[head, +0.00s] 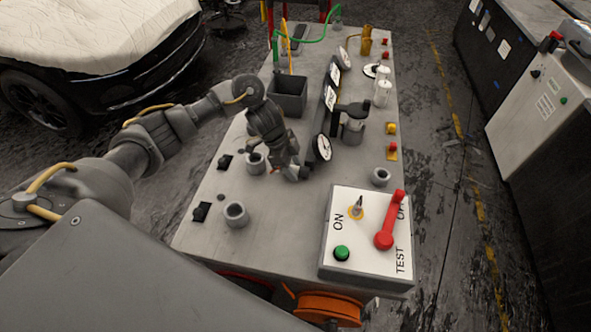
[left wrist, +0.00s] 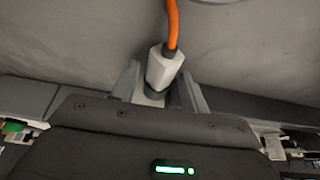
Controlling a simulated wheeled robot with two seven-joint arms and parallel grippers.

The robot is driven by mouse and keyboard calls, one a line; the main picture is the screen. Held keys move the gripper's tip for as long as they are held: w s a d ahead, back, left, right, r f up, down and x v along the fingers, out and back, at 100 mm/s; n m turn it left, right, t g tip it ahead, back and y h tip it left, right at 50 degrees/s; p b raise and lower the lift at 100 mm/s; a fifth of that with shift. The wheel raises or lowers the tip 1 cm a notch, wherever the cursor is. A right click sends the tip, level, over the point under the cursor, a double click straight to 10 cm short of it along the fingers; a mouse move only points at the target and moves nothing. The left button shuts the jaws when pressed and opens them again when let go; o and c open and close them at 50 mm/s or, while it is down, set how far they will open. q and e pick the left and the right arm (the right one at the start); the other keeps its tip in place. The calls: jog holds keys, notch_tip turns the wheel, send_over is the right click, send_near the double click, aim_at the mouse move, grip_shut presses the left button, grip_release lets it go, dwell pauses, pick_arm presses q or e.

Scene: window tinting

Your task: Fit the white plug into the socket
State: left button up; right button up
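The white plug (left wrist: 163,69) with an orange cable (left wrist: 173,24) shows between the two fingers of my left gripper (left wrist: 160,94) in the left wrist view. The fingers flank its lower end closely and appear closed on it. A dark part shows below the white body. In the head view my left gripper (head: 293,172) is low over the middle of the bench, left of a round gauge (head: 322,148); the plug cannot be made out there. Grey round cups stand at the front (head: 236,214), behind it (head: 256,163) and at the right (head: 380,177); which is the socket is unclear. My right gripper is not in view.
A white-topped control box (head: 370,225) with a red lever (head: 390,220) stands at the bench's front right. A grey bin (head: 288,96) stands behind my left gripper. An orange reel (head: 330,308) sits below the front edge. The bench's front left has free room.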

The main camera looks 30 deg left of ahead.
aim_at(293, 167)
pick_arm(q)
jog(key=c, duration=0.9)
notch_tip(293, 167, up, 10)
jog(key=s+r+n+b, duration=0.1)
jog(key=s, duration=0.2)
jog(key=s+d+r+n+t, duration=0.1)
jog(key=s+n, duration=0.1)
jog(key=s, duration=0.1)
jog(key=s+d+r+n+b, duration=0.1)
jog(key=s, duration=0.2)
jog(key=shift+s+d+r+y+b, duration=0.2)
jog(key=shift+s+y+b, duration=0.1)
jog(key=shift+y, duration=0.1)
